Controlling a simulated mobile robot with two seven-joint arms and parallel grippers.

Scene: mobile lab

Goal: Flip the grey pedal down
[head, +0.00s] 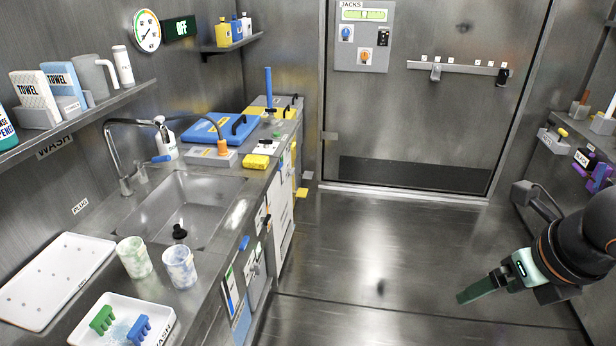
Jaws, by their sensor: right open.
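A small light grey tab (308,175) juts out from the far end of the counter's front, just behind a similar yellow tab (301,192). It may be the grey pedal, but it is too small to tell whether it is up or down. My right gripper (478,291) is at the lower right over the bare floor, pointing left, well apart from the tabs. It is open with nothing seen in it; its fingers overlap in this view. My left gripper is out of view.
The counter (215,262) with a sink (185,200) and cups (134,257) runs along the left. The floor (390,240) is clear up to the closed metal door (425,120). Shelves with tools line the right wall.

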